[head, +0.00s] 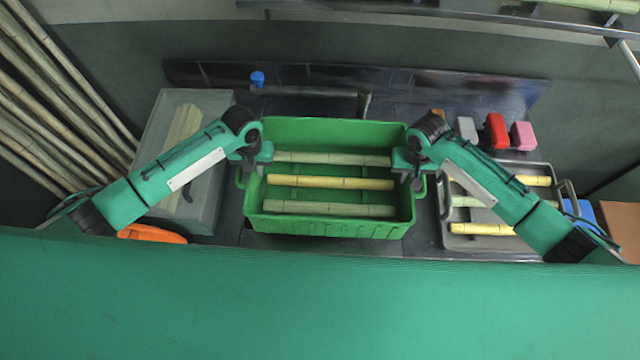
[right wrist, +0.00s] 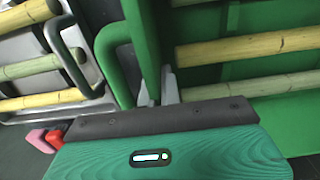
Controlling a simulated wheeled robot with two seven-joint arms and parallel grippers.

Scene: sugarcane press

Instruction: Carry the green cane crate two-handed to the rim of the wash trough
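The green cane crate (head: 330,229) stands upright in the middle of the head view with three cane pieces in it, one yellow and two grey-green. My left gripper (head: 250,172) is at its left wall by the handle; its fingertips are too hidden to tell their state. My right gripper (head: 408,174) is at its right wall. In the right wrist view, the right fingers (right wrist: 160,88) lie close on both sides of the crate wall (right wrist: 143,45), beside the loop handle (right wrist: 104,52). I cannot tell whether the crate touches the surface below, or pick out the trough rim for sure.
A grey basin (head: 150,120) with a cane in it stands at the left, an orange object (head: 152,234) in front. A grey tray (head: 480,242) with several canes is close at the right. A blue-knobbed tap (head: 257,79) and pipe (head: 310,91) run behind the crate. Red (head: 496,132) and pink (head: 523,136) blocks sit back right.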

